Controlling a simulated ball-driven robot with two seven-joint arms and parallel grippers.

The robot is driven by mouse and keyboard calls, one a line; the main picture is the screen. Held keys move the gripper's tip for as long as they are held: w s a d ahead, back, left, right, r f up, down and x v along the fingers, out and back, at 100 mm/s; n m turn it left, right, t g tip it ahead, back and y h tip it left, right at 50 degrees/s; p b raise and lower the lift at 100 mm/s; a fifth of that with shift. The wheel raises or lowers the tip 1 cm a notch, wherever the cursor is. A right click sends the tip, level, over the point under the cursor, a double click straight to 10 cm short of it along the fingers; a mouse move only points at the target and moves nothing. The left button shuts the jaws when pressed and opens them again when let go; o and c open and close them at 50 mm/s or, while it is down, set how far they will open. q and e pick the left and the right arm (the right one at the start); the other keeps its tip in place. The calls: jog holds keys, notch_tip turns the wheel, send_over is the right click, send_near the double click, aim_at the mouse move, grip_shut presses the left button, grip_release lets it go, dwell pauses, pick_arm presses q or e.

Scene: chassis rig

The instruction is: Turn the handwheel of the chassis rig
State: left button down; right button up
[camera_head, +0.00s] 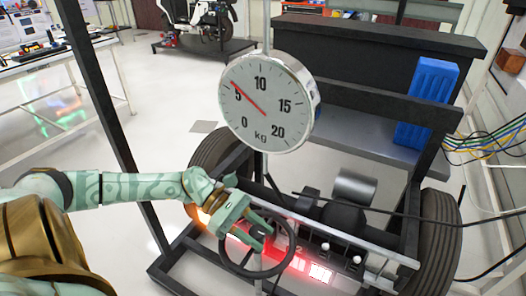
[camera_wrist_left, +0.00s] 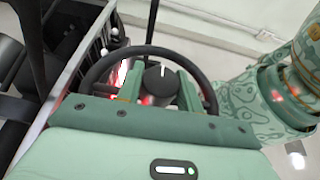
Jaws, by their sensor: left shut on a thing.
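The black handwheel (camera_head: 292,240) stands at the front of the chassis rig, below the round dial. It also shows in the left wrist view (camera_wrist_left: 108,61), with a dark hub (camera_wrist_left: 157,84) bearing a white mark at its middle. My left gripper (camera_head: 263,232) reaches in from the left over the wheel. Its two green fingers (camera_wrist_left: 160,93) lie on either side of the hub and are shut on the handwheel. The finger contacts are partly hidden. My right gripper is in neither view.
A round kg dial (camera_head: 268,103) stands above the wheel, its red needle near 5. The black rig frame (camera_head: 99,107) has an upright at left and tyres (camera_head: 440,238) at the sides. A blue case (camera_head: 425,105) and loose cables (camera_head: 488,143) are at right. Open floor lies behind.

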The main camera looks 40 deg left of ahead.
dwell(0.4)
pick_arm(q)
jog(key=c, duration=0.9)
grip_release()
jog(key=p+v, duration=0.4)
jog(key=v, duration=1.2)
jog(key=shift+a, duration=0.2)
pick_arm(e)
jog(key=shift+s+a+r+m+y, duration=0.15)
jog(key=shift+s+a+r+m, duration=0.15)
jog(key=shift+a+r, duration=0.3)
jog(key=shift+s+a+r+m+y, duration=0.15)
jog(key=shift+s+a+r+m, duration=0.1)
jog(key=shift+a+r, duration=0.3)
pick_arm(q)
jog(key=shift+w, duration=0.1)
